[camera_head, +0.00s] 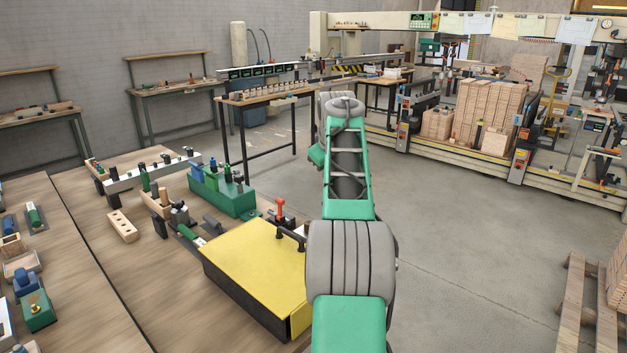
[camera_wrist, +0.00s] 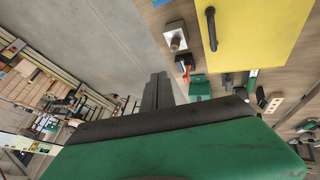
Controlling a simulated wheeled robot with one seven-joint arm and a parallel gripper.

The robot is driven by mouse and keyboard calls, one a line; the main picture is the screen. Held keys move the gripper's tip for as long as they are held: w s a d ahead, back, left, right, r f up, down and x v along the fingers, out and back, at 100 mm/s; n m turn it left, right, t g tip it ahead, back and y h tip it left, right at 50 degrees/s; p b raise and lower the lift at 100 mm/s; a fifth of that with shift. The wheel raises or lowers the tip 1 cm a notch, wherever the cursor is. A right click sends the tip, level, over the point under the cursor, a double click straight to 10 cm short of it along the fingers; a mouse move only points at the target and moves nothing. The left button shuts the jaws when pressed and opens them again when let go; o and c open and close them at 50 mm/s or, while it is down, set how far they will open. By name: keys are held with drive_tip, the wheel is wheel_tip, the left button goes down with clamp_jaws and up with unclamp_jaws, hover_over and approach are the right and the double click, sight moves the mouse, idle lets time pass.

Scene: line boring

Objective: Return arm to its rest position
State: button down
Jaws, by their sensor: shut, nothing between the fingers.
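My arm, green and grey, reaches from the bottom middle of the head view up and away over the floor beside the workbench. My gripper (camera_wrist: 158,78) shows in the wrist view as two dark fingers pressed together, with nothing between them. Its fingertips are over bare grey floor, apart from the bench edge. In the head view I cannot make out the fingers.
The wooden workbench (camera_head: 75,240) at left carries a yellow box (camera_head: 255,265), which also shows in the wrist view (camera_wrist: 255,35), a green fixture (camera_head: 222,193) and a drilled wooden block (camera_head: 122,226). Machinery with stacked wood (camera_head: 490,105) stands behind. A pallet (camera_head: 590,300) is at right. Floor between is clear.

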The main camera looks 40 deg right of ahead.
idle(0.3)
drive_tip(key=s+a+f+y, duration=0.1)
drive_tip(key=a+f, duration=0.1)
drive_tip(key=a, duration=1.3)
drive_tip(key=s+a+f+y, duration=0.1)
drive_tip(key=a+f+y, duration=0.15)
drive_tip(key=a, duration=1.25)
drive_tip(key=s+a+f+n+g, duration=0.1)
drive_tip(key=s+a+f, duration=1.3)
drive_tip(key=s+a, duration=0.2)
drive_tip(key=shift+s+a+f+g+y, duration=0.15)
drive_tip(key=shift+s+a+g+y, duration=0.2)
drive_tip(key=shift+s, duration=0.2)
